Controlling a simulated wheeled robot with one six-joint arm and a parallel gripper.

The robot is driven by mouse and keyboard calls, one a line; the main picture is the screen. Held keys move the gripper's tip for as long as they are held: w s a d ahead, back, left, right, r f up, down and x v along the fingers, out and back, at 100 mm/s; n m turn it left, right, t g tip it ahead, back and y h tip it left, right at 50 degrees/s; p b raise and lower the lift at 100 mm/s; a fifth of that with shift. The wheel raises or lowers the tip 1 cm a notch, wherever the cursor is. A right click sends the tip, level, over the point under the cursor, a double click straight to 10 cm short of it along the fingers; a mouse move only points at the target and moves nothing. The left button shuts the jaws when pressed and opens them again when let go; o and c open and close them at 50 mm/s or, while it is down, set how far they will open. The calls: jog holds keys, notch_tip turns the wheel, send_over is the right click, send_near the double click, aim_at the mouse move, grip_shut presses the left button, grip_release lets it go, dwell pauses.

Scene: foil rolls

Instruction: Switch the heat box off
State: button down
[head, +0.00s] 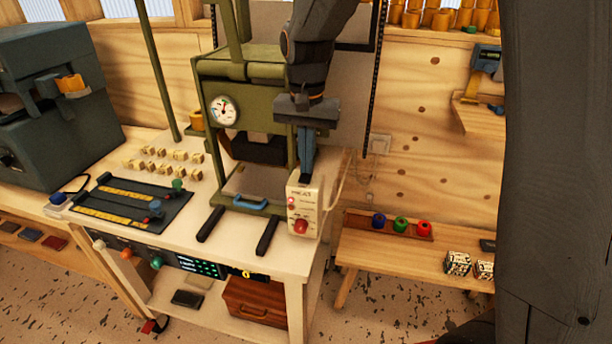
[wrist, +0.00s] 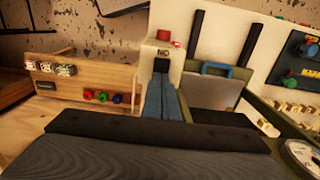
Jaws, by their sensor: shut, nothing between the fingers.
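The heat box (head: 303,207) is a cream box at the right front of the workbench, beside the green press. It has a red knob (head: 300,226) low on its front and a small lit red lamp (head: 291,201) above it. My gripper (head: 306,178) points down at the top of the box, its blue fingers together and empty. In the wrist view the shut fingers (wrist: 161,105) end at the near edge of the box (wrist: 160,53); whether they touch it I cannot tell. The red knob (wrist: 163,36) and glowing lamp (wrist: 177,44) show beyond the fingertips.
The green press (head: 240,70) with its dial (head: 223,110) stands just left of my gripper. A low wooden bench (head: 400,256) with red, green and blue rolls is to the right. A dark panel (head: 130,207) lies left on the workbench (head: 200,250).

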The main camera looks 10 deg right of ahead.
notch_tip(320, 180, up, 7)
jog(key=p, duration=0.6)
dwell(0.4)
jog(key=shift+f, duration=0.1)
jog(key=s+d+f+n+b, duration=0.1)
jog(key=s+d+f, duration=0.3)
jog(key=s, duration=0.4)
jog(key=s+d+f+n+t+b, duration=0.1)
jog(key=s+d+f+n+b, duration=0.1)
jog(key=s+d+f, duration=0.3)
jog(key=s+d+n, duration=0.1)
jog(key=s, duration=0.2)
jog(key=shift+d+f, duration=0.25)
jog(key=shift+d, duration=0.1)
